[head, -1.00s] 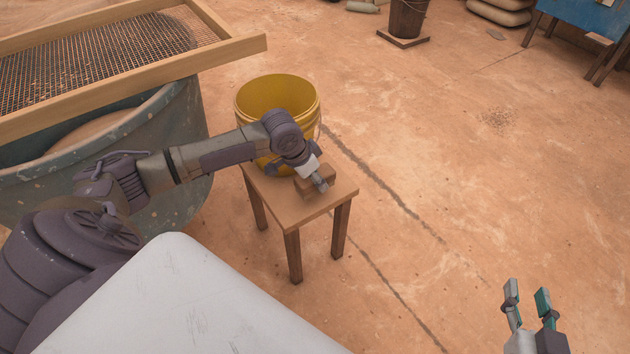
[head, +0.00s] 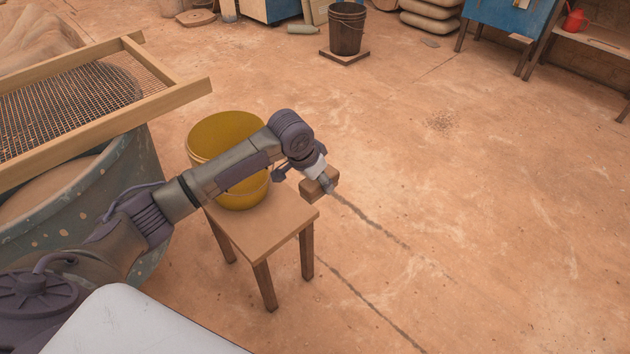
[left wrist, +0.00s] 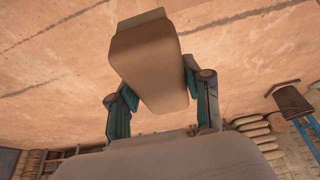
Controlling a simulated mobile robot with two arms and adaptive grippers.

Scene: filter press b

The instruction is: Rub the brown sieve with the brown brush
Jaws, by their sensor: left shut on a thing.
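The brown brush (head: 312,194) is a block held in my left gripper (head: 325,182), above and just past the right edge of a small wooden stool. In the left wrist view the brush (left wrist: 150,62) sits between the two teal-padded fingers of the left gripper (left wrist: 157,95), which are shut on it. The brown sieve (head: 165,98) has a wooden frame and dark mesh. It lies across the rim of a grey-green tub at the left, apart from the brush. My right gripper is out of view.
A yellow bucket (head: 225,135) stands on the back of the stool (head: 262,225), between the sieve and my left gripper. The tub (head: 145,190) stands under the sieve. A dark bucket (head: 346,30) is at the back. The floor to the right is clear.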

